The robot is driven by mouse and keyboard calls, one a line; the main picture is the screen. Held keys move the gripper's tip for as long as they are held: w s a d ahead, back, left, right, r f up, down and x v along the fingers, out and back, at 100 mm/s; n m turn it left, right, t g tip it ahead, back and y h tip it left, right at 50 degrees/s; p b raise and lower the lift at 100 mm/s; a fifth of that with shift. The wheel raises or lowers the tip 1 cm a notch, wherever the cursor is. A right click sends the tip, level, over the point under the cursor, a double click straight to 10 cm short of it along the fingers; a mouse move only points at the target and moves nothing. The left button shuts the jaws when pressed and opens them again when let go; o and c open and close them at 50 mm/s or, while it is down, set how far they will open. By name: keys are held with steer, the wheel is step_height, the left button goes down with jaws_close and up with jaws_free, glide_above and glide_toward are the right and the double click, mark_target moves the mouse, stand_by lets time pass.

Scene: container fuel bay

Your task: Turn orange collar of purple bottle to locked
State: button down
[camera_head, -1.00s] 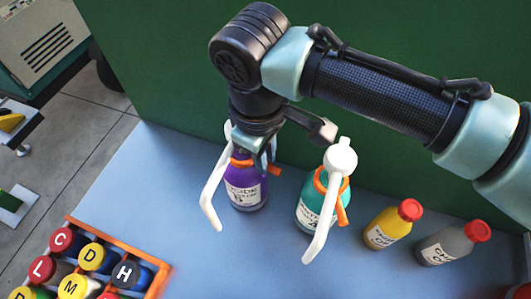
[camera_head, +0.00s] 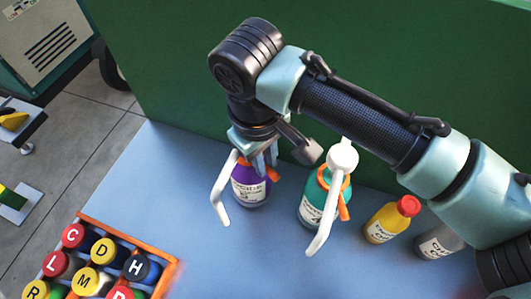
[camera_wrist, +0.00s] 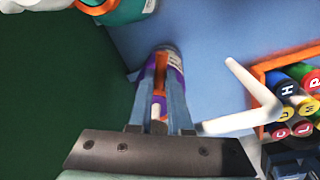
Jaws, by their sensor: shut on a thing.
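The purple bottle (camera_head: 249,187) stands upright on the blue table, with a white label and a long white spout (camera_head: 221,193) reaching to the left and down. Its orange collar (camera_head: 272,174) shows a tab sticking out to the right. My gripper (camera_head: 262,160) comes down over the bottle's neck and hides most of the collar and the top. In the wrist view, the two fingers (camera_wrist: 160,85) are shut with the orange collar (camera_wrist: 160,66) between them. The white spout (camera_wrist: 252,92) extends to the right there. I cannot read any lock mark.
A teal bottle (camera_head: 309,207) with its own orange collar and white spout stands close on the right. A yellow bottle (camera_head: 383,224) and a grey bottle (camera_head: 437,242) stand further right. An orange crate (camera_head: 166,278) of lettered caps is at lower left. A green wall (camera_head: 180,70) rises behind.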

steer(key=shift+s+a+m+p, duration=0.2)
steer(key=shift+m+p, duration=0.15)
steer(key=shift+m, duration=0.3)
steer(key=shift+s+a+m+p, duration=0.1)
steer(key=shift+a+m+p, duration=0.15)
steer(key=shift+m, duration=0.4)
steer(key=c, duration=0.8)
jaws_free()
steer(key=shift+c, duration=0.2)
